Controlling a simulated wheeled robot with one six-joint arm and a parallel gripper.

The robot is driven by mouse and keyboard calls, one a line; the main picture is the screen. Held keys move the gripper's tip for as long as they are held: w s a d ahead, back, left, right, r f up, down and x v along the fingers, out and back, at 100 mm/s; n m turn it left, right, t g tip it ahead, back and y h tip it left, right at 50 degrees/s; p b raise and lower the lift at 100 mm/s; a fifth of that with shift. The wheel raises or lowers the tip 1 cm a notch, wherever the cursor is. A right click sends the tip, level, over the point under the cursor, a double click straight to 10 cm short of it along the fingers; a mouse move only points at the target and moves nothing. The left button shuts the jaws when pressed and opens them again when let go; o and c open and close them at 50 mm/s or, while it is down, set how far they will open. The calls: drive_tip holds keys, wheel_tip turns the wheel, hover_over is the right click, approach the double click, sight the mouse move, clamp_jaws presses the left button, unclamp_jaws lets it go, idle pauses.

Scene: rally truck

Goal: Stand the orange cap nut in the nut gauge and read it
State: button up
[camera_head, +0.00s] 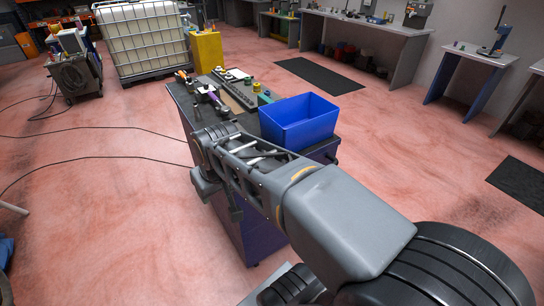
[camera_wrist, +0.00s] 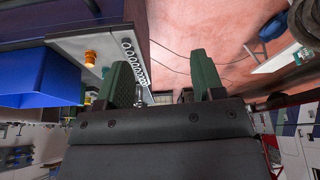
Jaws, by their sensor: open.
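A small orange-yellow piece, which looks like the orange cap nut (camera_wrist: 92,58), stands on the cart top beside the blue bin in the wrist view. A small yellow piece (camera_head: 256,87) shows near the bin in the head view; I cannot tell for certain that it is the same one. A strip with a row of round holes or rings (camera_wrist: 132,62), possibly the nut gauge, lies along the cart's edge. My gripper (camera_wrist: 163,78) has its two green fingers wide apart, with nothing held between them. In the head view my gripper cannot be picked out clearly.
The blue bin (camera_head: 298,121) takes up the near right of the cart top (camera_head: 190,112). Several small tools and parts crowd its far side. A white caged tank (camera_head: 143,38) stands behind. Open pink floor surrounds the cart, with cables at left.

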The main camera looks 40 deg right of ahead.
drive_tip(key=w+d+f+m+b, duration=0.1)
drive_tip(key=w+d+f+b, duration=0.15)
drive_tip(key=w+d, duration=0.7)
drive_tip(key=w+d+f+m+b, duration=0.1)
drive_tip(key=w+d+f+b, duration=0.3)
drive_tip(key=d, duration=1)
drive_tip(key=shift+h, duration=0.3)
drive_tip(key=w+f, duration=0.2)
drive_tip(key=w+d+f, duration=0.1)
drive_tip(key=w+f, duration=0.1)
drive_tip(key=shift+w+d+f+p, duration=0.15)
drive_tip(key=shift+d+f+p, duration=0.05)
drive_tip(key=shift+f+p, duration=0.2)
drive_tip(key=shift+x, duration=3.1)
drive_tip(key=shift+w+d, duration=0.15)
drive_tip(key=shift+w, duration=0.05)
drive_tip(key=shift+c, duration=0.4)
drive_tip(key=shift+r, duration=0.1)
drive_tip(key=c, duration=1)
drive_tip(key=shift+r+t, duration=0.1)
drive_tip(key=shift+t, duration=0.2)
drive_tip(key=shift+c, duration=0.2)
